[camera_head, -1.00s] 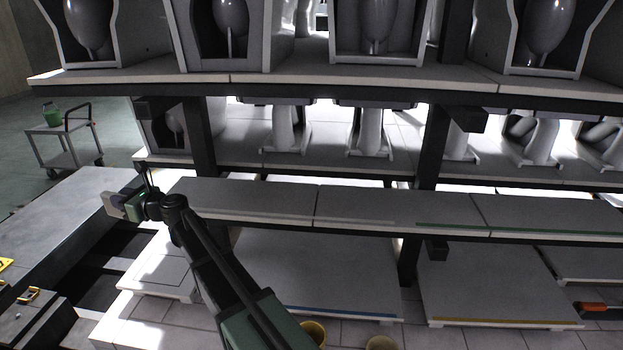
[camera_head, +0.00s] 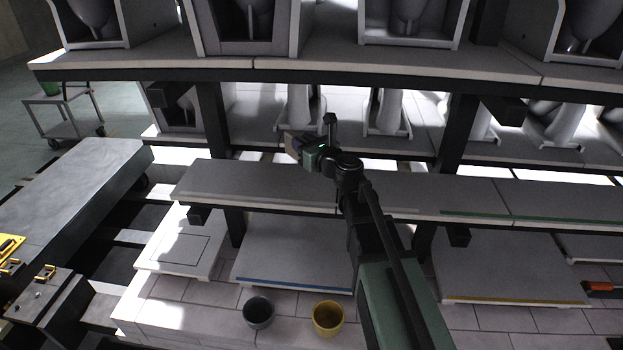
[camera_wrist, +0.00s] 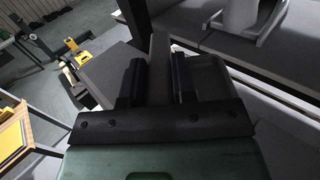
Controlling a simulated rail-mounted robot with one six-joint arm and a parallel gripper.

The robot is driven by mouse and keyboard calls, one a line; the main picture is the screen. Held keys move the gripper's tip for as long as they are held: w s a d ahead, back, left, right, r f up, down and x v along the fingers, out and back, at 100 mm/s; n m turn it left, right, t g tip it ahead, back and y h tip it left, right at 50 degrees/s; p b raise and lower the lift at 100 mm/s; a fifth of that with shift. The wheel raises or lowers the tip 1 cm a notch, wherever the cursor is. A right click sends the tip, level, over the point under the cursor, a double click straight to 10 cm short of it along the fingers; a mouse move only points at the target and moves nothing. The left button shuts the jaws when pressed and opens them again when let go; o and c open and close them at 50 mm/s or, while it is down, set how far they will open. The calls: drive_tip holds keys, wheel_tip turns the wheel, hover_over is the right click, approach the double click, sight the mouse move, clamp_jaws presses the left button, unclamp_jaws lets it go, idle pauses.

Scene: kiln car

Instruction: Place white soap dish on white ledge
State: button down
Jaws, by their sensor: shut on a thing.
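My gripper (camera_head: 303,150) is shut on a small flat piece, the soap dish (camera_head: 291,146). The dish looks grey in shade and is partly hidden by the jaws. In the wrist view the dish (camera_wrist: 160,57) stands between the two dark fingers (camera_wrist: 157,80). My gripper holds it in the air, appearing above the back of the long bare middle shelf (camera_head: 270,187). This pale grey shelf is the likeliest white ledge, though I cannot tell for certain. Its right part has a green edge strip (camera_head: 475,213).
The upper shelf (camera_head: 330,65) carries several large ceramic pieces and overhangs close by. A dark post (camera_head: 212,120) stands left of my gripper. Lower slabs have a blue strip (camera_head: 290,284) and a yellow strip (camera_head: 520,301). A grey cup (camera_head: 258,312) and a yellow cup (camera_head: 328,317) stand below.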

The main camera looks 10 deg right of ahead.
wheel_tip(320, 180, down, 10)
drive_tip(key=b, duration=0.8)
drive_tip(key=shift+r+b, duration=0.1)
drive_tip(key=shift+b, duration=0.2)
drive_tip(key=shift+r, duration=0.25)
drive_tip(key=shift+f, duration=0.15)
drive_tip(key=c, duration=1.3)
unclamp_jaws()
drive_tip(key=o, duration=0.4)
